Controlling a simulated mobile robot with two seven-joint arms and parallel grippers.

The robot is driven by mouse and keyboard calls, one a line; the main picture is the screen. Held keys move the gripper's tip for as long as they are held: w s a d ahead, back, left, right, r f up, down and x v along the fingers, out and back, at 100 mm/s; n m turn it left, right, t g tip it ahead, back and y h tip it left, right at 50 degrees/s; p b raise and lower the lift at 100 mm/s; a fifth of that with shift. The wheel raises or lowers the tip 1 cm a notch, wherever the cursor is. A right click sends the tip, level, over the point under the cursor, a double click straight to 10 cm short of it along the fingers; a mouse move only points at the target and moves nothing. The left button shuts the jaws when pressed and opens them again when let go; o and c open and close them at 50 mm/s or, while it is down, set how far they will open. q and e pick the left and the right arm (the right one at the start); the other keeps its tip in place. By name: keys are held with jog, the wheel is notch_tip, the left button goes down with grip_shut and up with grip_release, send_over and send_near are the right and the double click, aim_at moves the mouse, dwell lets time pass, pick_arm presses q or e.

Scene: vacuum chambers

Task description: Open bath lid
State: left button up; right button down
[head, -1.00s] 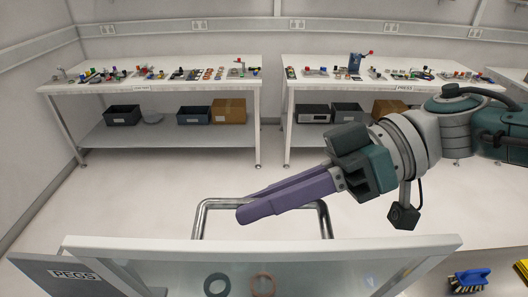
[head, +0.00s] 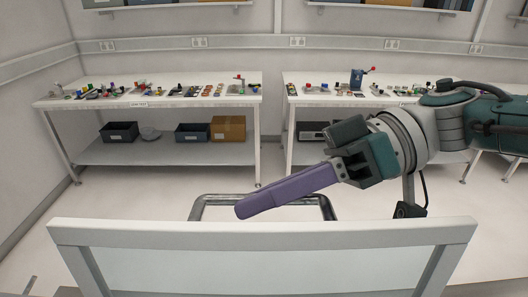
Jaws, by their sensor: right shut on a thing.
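The bath lid (head: 265,236) is a clear panel in a pale frame, standing tilted up across the bottom of the head view. Its metal bar handle (head: 213,200) shows beyond the frame's top edge. My right gripper (head: 246,209) comes in from the right, with its purple fingers together at the handle, shut on it. The exact contact is partly hidden by the fingers and frame. The lower part of the lid is out of view. My left gripper is not in view.
Behind the lid are a left table (head: 160,100) and a right table (head: 300,90) with several small parts on top. Bins and a cardboard box (head: 228,128) stand on the lower shelves. The floor (head: 120,195) before the tables is clear.

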jog(key=c, duration=0.9)
grip_release()
jog(key=shift+f, duration=0.1)
jog(key=b+v, duration=0.4)
jog(key=v, duration=0.6)
jog(key=shift+b, duration=0.35)
